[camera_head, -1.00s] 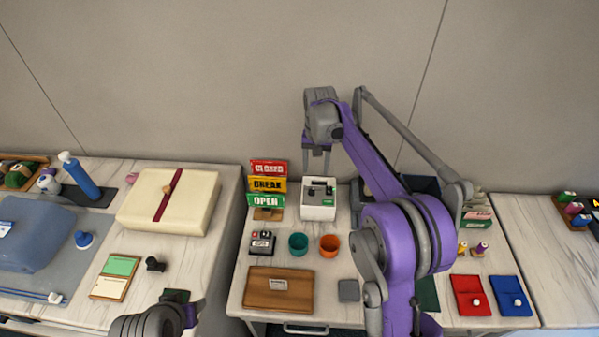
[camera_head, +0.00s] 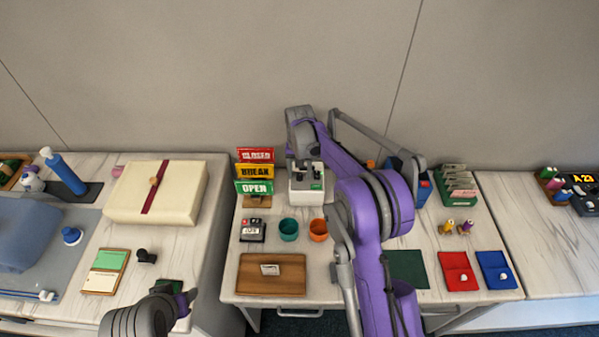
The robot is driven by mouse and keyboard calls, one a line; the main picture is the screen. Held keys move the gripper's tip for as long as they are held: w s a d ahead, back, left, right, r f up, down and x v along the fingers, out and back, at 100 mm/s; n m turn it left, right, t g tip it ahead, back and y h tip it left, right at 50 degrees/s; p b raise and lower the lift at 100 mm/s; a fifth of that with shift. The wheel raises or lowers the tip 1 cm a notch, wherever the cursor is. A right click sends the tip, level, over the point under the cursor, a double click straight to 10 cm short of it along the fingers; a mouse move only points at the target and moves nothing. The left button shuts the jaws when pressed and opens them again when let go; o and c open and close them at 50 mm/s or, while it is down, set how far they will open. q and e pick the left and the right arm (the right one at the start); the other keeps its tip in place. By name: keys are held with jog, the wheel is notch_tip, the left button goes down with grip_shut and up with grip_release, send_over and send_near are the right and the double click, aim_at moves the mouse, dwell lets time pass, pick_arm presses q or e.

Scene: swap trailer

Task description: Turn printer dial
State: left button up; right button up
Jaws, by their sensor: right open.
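The white printer (camera_head: 306,196) stands at the back of the middle table, near the wall. Its top is grey and dark, and my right gripper (camera_head: 305,166) partly covers it. I cannot make out the dial clearly. My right gripper points down at the printer's top and is open. I cannot tell whether its fingers touch the printer. My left gripper (camera_head: 187,299) is low at the front left, far from the printer, and its finger opening is not clear.
Signs (camera_head: 255,172) stand left of the printer. A teal cup (camera_head: 289,230) and an orange cup (camera_head: 318,231) stand in front of it, with a wooden board (camera_head: 258,275) nearer. A green card box (camera_head: 457,187) is at the right. My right arm hides part of the table.

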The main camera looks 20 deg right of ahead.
grip_shut()
dwell(0.3)
pick_arm(q)
jog(key=shift+f, duration=0.2)
pick_arm(e)
jog(key=shift+n, duration=0.3)
jog(key=shift+f+n+b, duration=0.1)
jog(key=shift+n+b, duration=0.3)
jog(key=shift+n, duration=0.5)
jog(key=shift+n+b, duration=0.35)
jog(key=shift+n, duration=0.85)
pick_arm(q)
jog(key=f, duration=0.1)
jog(key=s+f, duration=0.1)
jog(key=f, duration=0.1)
jog(key=shift+s+b, duration=0.2)
jog(key=shift+b, duration=0.2)
pick_arm(e)
jog(key=n, duration=0.4)
jog(key=shift+n, duration=0.4)
